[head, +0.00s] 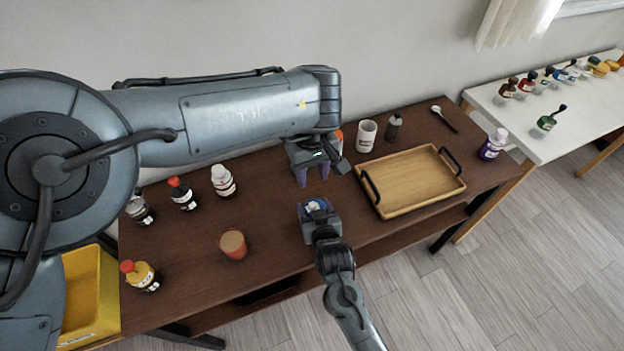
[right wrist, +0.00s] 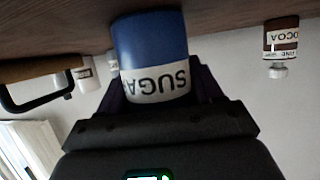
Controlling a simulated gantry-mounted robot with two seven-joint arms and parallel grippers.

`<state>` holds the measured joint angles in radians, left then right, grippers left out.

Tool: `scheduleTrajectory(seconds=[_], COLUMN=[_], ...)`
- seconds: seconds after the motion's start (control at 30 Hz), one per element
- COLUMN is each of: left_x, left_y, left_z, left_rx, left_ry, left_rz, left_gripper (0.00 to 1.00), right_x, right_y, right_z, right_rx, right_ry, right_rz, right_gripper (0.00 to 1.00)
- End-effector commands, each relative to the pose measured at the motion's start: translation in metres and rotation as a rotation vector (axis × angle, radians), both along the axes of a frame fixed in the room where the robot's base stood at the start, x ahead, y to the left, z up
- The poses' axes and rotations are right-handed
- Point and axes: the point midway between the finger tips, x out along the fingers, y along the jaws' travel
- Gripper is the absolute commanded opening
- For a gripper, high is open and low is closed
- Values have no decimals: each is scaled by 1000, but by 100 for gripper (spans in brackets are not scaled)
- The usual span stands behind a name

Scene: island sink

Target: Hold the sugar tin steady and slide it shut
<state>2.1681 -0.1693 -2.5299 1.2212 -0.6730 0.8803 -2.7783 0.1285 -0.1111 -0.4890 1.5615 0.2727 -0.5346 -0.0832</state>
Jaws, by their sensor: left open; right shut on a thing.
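The blue sugar tin (head: 314,207) stands on the brown table near its front edge, left of the tray. In the right wrist view the tin (right wrist: 152,45) shows inverted, with a white SUGAR label. My right gripper (head: 318,212) is shut on the tin, its purple fingers on both sides. My left gripper (head: 312,177) is open and empty, pointing down just behind the tin, apart from it in the picture. It does not show in the right wrist view. The tin's top is too small to tell how far its lid is open.
A wooden tray (head: 410,182) with dark handles lies to the right. A white cup (head: 366,136) and dark bottle (head: 393,127) stand behind it. An orange-brown cup (head: 233,244) and several bottles stand left. Bare tabletop lies between that cup and the tin.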

Motion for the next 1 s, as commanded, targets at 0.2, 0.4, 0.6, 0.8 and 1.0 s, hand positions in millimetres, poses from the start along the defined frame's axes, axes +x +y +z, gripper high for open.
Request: scheduleTrajectory(seconds=[0.2,0.4,0.6,0.8,1.0], left_x=[0,0,0,0,0], left_y=[0,0,0,0,0], left_z=[4,4,4,4,4], left_rx=[1,0,0,0,0], left_ry=[0,0,0,0,0], left_rz=[0,0,0,0,0], left_gripper=[43,43,43,43,43], right_x=[0,0,0,0,-2], right_y=[-1,-1,-1,0,-1], right_z=[-1,-1,-1,-1,0], right_rx=[-1,-1,-1,0,0], right_ry=[2,2,2,1,1], right_rz=[-1,-1,-1,0,0], right_gripper=[31,31,88,95,95])
